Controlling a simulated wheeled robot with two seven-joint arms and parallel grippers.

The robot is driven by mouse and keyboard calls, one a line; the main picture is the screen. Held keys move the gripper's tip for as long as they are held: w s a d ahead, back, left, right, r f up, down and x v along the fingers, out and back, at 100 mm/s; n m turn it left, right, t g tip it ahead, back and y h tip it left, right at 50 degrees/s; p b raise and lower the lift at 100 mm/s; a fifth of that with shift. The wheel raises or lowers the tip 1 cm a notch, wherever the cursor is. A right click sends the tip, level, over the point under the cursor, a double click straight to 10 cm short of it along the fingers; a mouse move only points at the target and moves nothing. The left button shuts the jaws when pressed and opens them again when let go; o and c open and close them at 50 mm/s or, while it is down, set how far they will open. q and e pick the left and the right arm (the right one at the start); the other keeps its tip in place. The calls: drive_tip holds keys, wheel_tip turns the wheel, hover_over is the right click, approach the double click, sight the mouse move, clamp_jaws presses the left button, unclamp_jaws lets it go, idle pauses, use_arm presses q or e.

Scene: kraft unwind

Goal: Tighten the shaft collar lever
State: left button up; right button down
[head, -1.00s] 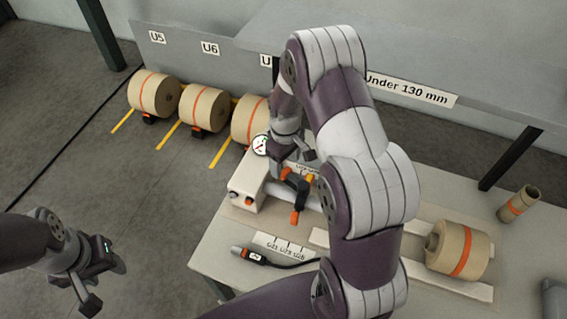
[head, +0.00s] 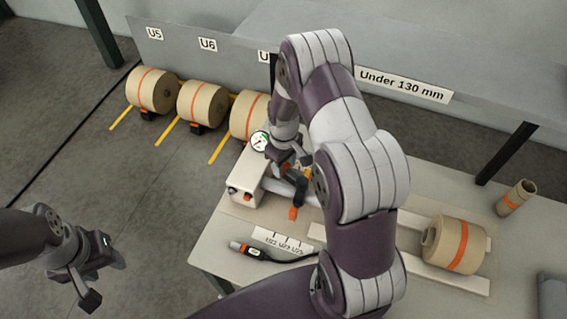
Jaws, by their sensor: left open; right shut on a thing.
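The shaft collar lever (head: 298,192), black with orange parts, sits at the shaft (head: 313,199) next to a cream housing box (head: 246,184) on the bench. My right gripper (head: 289,167) reaches down from above and is shut on the lever's upper part. Its fingers and wrist hide much of the collar, so the exact grip is hard to see. The lever's lower orange tip (head: 292,213) points toward the front of the bench. My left gripper (head: 100,281) is open and empty, over the floor at the lower left, far from the bench.
A round gauge (head: 260,141) stands behind the box. Several floor rolls (head: 152,90) line the back.

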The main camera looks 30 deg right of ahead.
drive_tip(key=d+m, duration=0.2)
drive_tip(key=m, duration=0.1)
drive_tip(key=shift+w+b, duration=0.25)
drive_tip(key=shift+b, duration=0.1)
drive_tip(key=shift+s+d+r+m+b, duration=0.15)
drive_tip(key=shift+s+d+m, duration=0.2)
drive_tip(key=shift+d+m, duration=1)
drive_tip(key=shift+s+d+f+m+b, duration=0.15)
drive_tip(key=shift+s+d+m, duration=0.25)
drive_tip(key=shift+m, duration=1.85)
drive_tip(key=shift+s+d+r+m+b, duration=0.15)
drive_tip(key=shift+s+d+m, duration=0.2)
drive_tip(key=shift+d+m, duration=1)
drive_tip(key=shift+a+m, duration=0.5)
drive_tip(key=shift+m, duration=0.15)
drive_tip(key=c, duration=0.8)
unclamp_jaws()
drive_tip(key=shift+c, duration=0.2)
drive_tip(key=shift+o, duration=1.2)
drive_tip(key=shift+s, duration=0.15)
